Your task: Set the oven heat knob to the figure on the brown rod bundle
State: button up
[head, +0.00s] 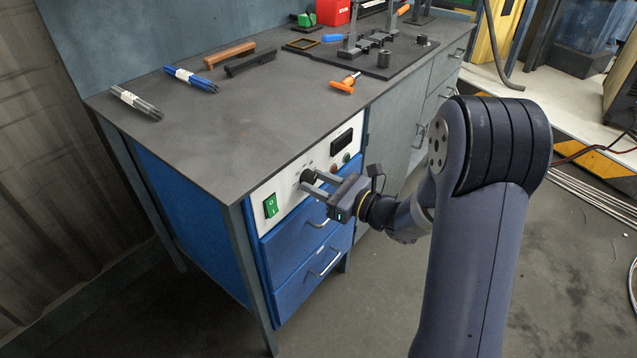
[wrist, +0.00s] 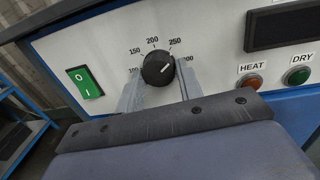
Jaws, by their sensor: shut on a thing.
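The black heat knob (wrist: 158,68) sits on the white oven panel, with a scale around it reading 100, 150, 200, 250 and a partly hidden 300. Its white pointer line points up and right, roughly between 250 and 300. My gripper (wrist: 158,88) is shut on the knob, one finger on each side. In the head view my gripper (head: 314,184) reaches the knob (head: 308,176) from the right.
The panel has a green switch (wrist: 86,86), a dark display (wrist: 282,26), a red HEAT lamp (wrist: 250,83) and a green DRY lamp (wrist: 297,76). Blue drawers (head: 305,255) are below. A brush (head: 251,63) and an orange-handled tool (head: 345,84) lie on the bench top.

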jog(key=shift+c, duration=1.1)
jog(key=shift+f+b, duration=0.1)
jog(key=shift+b, duration=0.3)
jog(key=shift+f+n+b, duration=0.1)
jog(key=shift+n+b, duration=0.6)
jog(key=shift+b, duration=0.05)
jog(key=shift+r, duration=0.2)
jog(key=o, duration=1)
jog(key=shift+d, duration=0.1)
